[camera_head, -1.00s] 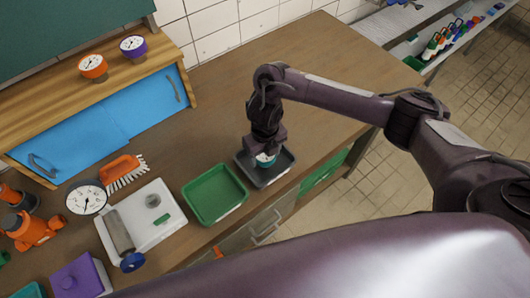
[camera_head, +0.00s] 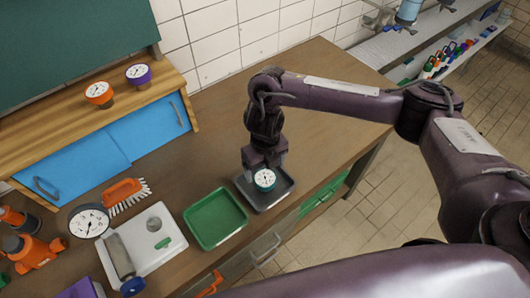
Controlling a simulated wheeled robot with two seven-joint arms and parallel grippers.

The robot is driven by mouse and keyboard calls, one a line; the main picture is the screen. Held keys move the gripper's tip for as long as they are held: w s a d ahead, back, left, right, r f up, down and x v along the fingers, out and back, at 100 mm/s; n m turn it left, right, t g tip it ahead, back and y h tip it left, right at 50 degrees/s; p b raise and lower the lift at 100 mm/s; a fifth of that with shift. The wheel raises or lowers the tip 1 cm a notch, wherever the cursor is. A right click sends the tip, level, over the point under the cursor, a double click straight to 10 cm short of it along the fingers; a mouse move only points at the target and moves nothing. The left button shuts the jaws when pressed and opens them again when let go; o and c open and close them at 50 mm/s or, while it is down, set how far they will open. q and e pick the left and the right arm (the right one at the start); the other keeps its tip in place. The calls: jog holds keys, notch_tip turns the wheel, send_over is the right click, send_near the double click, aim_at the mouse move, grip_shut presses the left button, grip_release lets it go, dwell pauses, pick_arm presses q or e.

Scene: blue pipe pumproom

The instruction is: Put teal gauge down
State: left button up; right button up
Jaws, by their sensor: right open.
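The teal gauge (camera_head: 265,179) has a white dial facing up and stands in the dark grey tray (camera_head: 284,187) on the workbench. My right gripper (camera_head: 264,170) is just behind and over the gauge, with its fingers apart at the gauge's sides. The picture is too small to tell whether the fingers touch it. My left gripper is not in view.
A green tray (camera_head: 214,219) stands empty left of the grey tray. A white tray (camera_head: 165,250) with a roller and small parts lies further left. An orange brush (camera_head: 122,192) and a loose dial gauge (camera_head: 89,221) lie near it. The bench (camera_head: 300,125) behind my arm is clear.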

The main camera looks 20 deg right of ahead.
aim_at(265, 178)
notch_tip(265, 178, up, 6)
jog(key=shift+f, duration=0.15)
dwell(1.5)
